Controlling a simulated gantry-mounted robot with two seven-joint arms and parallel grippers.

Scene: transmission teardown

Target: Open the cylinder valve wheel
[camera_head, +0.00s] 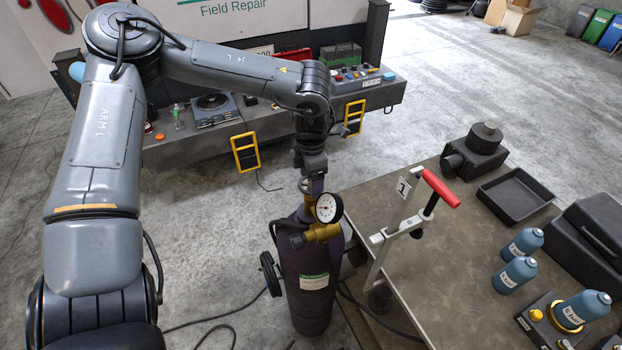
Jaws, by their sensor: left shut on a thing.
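A dark purple gas cylinder (306,280) with a white and green label stands on the floor beside the table. On its top is a brass valve and regulator (322,233) with a round white gauge (328,208). My left gripper (308,188) comes down from above onto the cylinder's top, just left of and behind the gauge. It is shut on the valve wheel (303,186), which is mostly hidden by the fingers; only a bit of a dark ring shows. My right gripper is not in view.
The table (400,262) at right holds a clamp with a red handle (441,188), a black tray (515,194), a dark housing (476,152) and blue bottles (515,273). Hoses (215,325) lie on the floor around the cylinder. A grey workbench (215,138) stands behind.

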